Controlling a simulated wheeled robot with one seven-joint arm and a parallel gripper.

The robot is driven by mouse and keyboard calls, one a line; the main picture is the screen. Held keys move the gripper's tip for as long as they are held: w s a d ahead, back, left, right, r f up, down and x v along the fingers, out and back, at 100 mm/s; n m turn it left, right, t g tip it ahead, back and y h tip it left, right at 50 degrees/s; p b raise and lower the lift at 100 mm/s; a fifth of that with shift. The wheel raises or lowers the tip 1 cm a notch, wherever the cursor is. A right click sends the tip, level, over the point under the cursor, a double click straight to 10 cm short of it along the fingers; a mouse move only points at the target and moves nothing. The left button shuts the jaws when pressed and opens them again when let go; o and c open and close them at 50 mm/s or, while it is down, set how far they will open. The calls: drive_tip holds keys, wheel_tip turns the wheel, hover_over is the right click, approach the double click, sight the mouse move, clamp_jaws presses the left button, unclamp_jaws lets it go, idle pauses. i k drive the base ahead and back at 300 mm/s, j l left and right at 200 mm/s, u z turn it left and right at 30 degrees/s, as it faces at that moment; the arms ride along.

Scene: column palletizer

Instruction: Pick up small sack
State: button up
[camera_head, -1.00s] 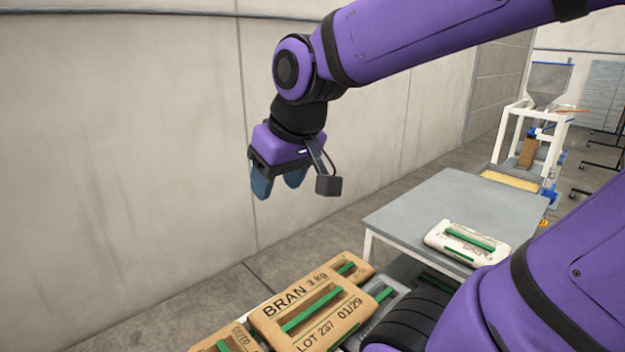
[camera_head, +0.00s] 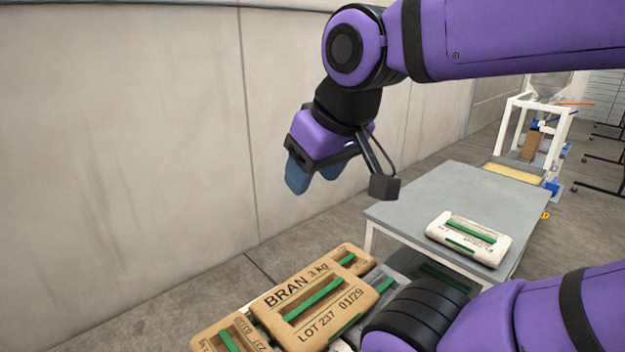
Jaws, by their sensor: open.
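A small white sack (camera_head: 457,234) with green strips lies flat near the front right of a grey table (camera_head: 425,200). Several brown sacks lie below at the front, the plainest one a bran sack (camera_head: 300,283) marked "BRAN 3 kg" with a green strip. I cannot tell from the task words which one is the small sack.
A plain wall (camera_head: 120,150) runs along the left and back. A white-framed hopper machine (camera_head: 535,130) stands behind the table, with a yellow surface by it. The table's left part is bare. My own arm hides part of the lower right.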

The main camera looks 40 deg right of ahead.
sight(487, 246)
drive_tip(key=k+l+z, duration=0.15)
drive_tip(key=l, duration=0.15)
drive_tip(key=k+l+z, duration=0.15)
drive_tip(key=l+z, duration=0.15)
drive_tip(key=z, duration=0.25)
drive_tip(key=l+z, duration=0.1)
drive_tip(key=z, duration=0.25)
drive_tip(key=j+z, duration=0.15)
drive_tip(key=z, duration=0.35)
drive_tip(key=k+j+z, duration=0.1)
drive_tip(key=z, duration=0.35)
drive_tip(key=i+l+u, duration=0.1)
drive_tip(key=i+l, duration=0.4)
drive_tip(key=l, duration=0.25)
drive_tip(key=i+l+u, duration=0.25)
drive_tip(key=i+l, duration=0.25)
drive_tip(key=l, duration=0.3)
drive_tip(key=u, duration=1)
